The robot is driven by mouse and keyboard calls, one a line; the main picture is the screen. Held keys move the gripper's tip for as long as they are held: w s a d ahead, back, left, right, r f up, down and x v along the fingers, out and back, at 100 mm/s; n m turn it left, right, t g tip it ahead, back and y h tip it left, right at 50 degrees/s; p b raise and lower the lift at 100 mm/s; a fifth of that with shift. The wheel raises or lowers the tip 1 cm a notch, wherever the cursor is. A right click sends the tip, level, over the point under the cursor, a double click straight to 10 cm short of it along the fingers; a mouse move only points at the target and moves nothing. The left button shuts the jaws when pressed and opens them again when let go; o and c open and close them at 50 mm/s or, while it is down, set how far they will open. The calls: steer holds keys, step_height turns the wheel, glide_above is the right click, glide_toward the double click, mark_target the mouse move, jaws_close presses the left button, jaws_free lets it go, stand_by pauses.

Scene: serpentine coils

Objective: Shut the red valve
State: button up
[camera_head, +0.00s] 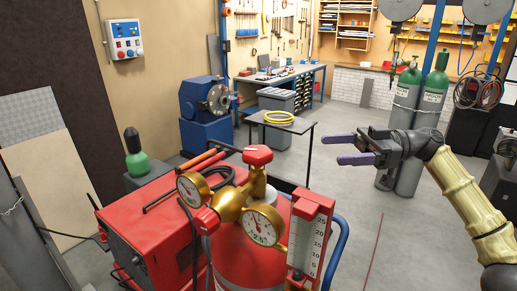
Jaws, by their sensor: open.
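A red valve knob (257,155) sits on top of the brass valve body of a red gas cylinder (252,262) in the lower middle of the head view. A second red knob (206,221) sits on the brass regulator, lower and to the left. Two round gauges flank the regulator. My gripper (338,149) is open and empty, in the air to the right of the valve and apart from it. Its two purple-tipped fingers point left. Whether the valve is open or shut cannot be told.
A red welding machine (155,225) stands left of the cylinder. A red flowmeter (311,235) rises at the front right. A small table (300,126) with a yellow hose is behind. Green gas cylinders (432,95) stand behind my arm. Open floor lies to the right.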

mark_target(267, 150)
steer(key=a+p, duration=0.2)
steer(key=a, duration=0.3)
steer(key=s+a+p, duration=0.1)
steer(key=a+p, duration=0.2)
steer(key=a, duration=0.2)
steer(key=a+p, duration=0.2)
steer(key=a, duration=0.4)
steer(key=shift+s+r+p, duration=0.2)
steer(key=shift+s+p, duration=0.15)
steer(key=shift+s, duration=0.05)
steer(key=shift+a+f, duration=0.2)
steer(key=shift+a, duration=0.4)
steer(key=c, duration=1)
